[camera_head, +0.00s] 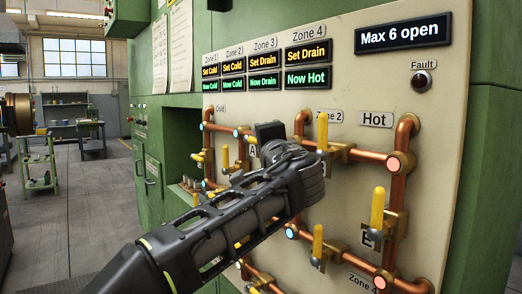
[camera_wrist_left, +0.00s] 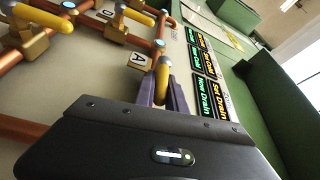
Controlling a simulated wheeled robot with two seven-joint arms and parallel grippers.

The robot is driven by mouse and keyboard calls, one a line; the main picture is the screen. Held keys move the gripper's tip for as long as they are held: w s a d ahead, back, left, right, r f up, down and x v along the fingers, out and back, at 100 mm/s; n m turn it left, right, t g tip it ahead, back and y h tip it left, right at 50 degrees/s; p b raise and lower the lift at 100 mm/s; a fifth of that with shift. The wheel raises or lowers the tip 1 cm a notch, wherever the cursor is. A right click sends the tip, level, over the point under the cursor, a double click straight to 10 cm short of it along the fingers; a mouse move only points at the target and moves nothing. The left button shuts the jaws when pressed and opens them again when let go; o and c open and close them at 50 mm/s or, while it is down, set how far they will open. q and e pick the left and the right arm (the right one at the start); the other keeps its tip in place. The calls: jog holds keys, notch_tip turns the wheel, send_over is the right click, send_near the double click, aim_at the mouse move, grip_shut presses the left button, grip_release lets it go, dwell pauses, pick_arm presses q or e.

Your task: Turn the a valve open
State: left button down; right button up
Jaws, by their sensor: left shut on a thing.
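A panel (camera_head: 440,150) carries copper pipes with several yellow-handled valves. The valve beside the A label (camera_wrist_left: 137,61) has a yellow handle (camera_wrist_left: 162,75), seen in the left wrist view. My left gripper (camera_wrist_left: 160,95) is shut on this handle, with its purple fingers on either side of it. In the head view my left gripper (camera_head: 270,132) reaches the panel next to the A label (camera_head: 252,150) and hides the valve. My right gripper is not in view.
Other yellow handles (camera_head: 322,131), (camera_head: 378,207) and (camera_head: 318,243) stick out near my left arm, with pipes (camera_head: 365,153) around them. Displays (camera_head: 307,78) show Zone 4 set Drain, now Hot. A sign (camera_head: 403,34) reads "Max 6 open". Open floor (camera_head: 95,210) lies left.

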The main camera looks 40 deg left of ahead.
pick_arm(q)
jog(key=c, duration=1.4)
grip_release()
jog(key=shift+s+d, duration=0.1)
jog(key=v, duration=0.7)
jog(key=shift+s+d+f, duration=0.1)
jog(key=shift+s+d, duration=0.05)
jog(key=shift+d, duration=0.1)
